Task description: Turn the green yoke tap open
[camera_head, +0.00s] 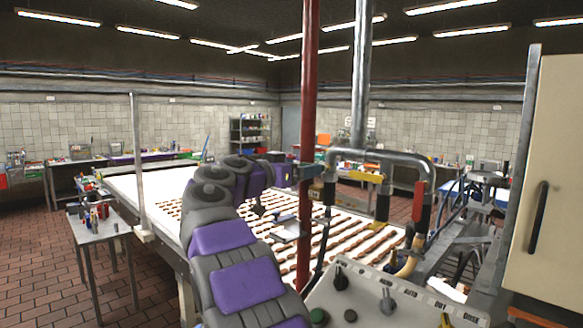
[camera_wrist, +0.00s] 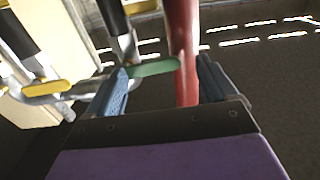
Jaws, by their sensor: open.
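The green tap handle (camera_wrist: 155,67) shows in the wrist view as a flat rounded bar, in front of the left finger's tip and beside the red pipe (camera_wrist: 185,45). My gripper (camera_wrist: 163,85) is open, its two blue-grey fingers on either side of the handle and red pipe. I cannot tell whether a finger touches either. In the head view my gripper (camera_head: 305,173) is at the upright red pipe (camera_head: 309,90); I cannot make out the green handle there.
A grey upright pipe (camera_head: 361,70) stands right of the red one. Yellow handles (camera_head: 356,176) sit nearby; one shows in the wrist view (camera_wrist: 47,88). A control panel (camera_head: 365,300) is in front, a conveyor of sandwich pieces (camera_head: 345,235) behind, and a cream cabinet (camera_head: 560,180) at right.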

